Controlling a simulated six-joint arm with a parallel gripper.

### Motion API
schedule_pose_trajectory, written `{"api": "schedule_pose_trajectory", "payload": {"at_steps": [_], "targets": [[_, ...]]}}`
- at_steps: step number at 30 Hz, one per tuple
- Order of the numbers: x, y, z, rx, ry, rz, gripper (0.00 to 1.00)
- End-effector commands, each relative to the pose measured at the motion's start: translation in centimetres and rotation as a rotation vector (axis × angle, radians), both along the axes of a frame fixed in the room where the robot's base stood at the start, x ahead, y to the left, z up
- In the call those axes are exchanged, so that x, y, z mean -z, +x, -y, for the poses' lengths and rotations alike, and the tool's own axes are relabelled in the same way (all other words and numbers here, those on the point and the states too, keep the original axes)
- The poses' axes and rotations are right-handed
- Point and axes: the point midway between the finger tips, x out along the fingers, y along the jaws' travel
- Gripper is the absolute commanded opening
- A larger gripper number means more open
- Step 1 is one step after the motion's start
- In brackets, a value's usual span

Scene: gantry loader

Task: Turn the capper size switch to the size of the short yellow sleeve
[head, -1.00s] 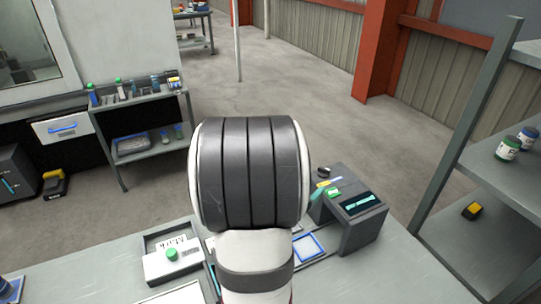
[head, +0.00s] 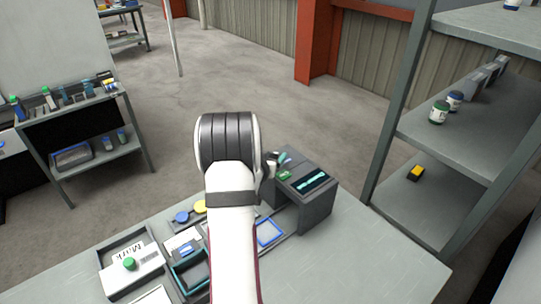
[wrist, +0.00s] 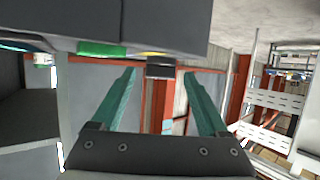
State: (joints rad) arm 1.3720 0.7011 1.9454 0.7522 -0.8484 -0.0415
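The capper (head: 316,206) is a dark grey box with a cyan-lit screen and a green button (head: 284,175), right of my arm in the head view. Its dark underside fills the top of the wrist view, with a green part (wrist: 100,48) and a yellow edge. A small dark block (wrist: 160,68), possibly the size switch, juts out between my fingertips. My gripper (wrist: 160,88) has teal fingers spread apart, with space on both sides of that block. In the head view my gripper (head: 276,159) is at the capper's far left edge, partly hidden. No sleeve is clearly identifiable.
A yellow round piece (head: 200,206) and a blue round piece (head: 182,216) lie left of my arm. A grey shelf (head: 400,205) stands at the right.

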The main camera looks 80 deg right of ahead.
Motion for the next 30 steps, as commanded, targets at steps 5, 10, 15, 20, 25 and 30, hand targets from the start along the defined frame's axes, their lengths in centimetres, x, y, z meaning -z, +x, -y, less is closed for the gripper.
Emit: {"api": "schedule_pose_trajectory", "payload": {"at_steps": [5,10,15,20,25,30], "targets": [[-0.01,0.00,-0.03,0.000,0.000,0.000,0.47],[-0.02,0.01,-0.04,0.000,0.000,0.000,0.16],[-0.02,0.00,-0.05,0.000,0.000,0.001,0.00],[-0.01,0.05,-0.05,0.015,0.000,0.001,0.00],[-0.01,0.28,0.00,0.075,0.000,0.003,0.00],[-0.03,0.65,0.12,0.192,-0.001,0.001,0.00]]}}
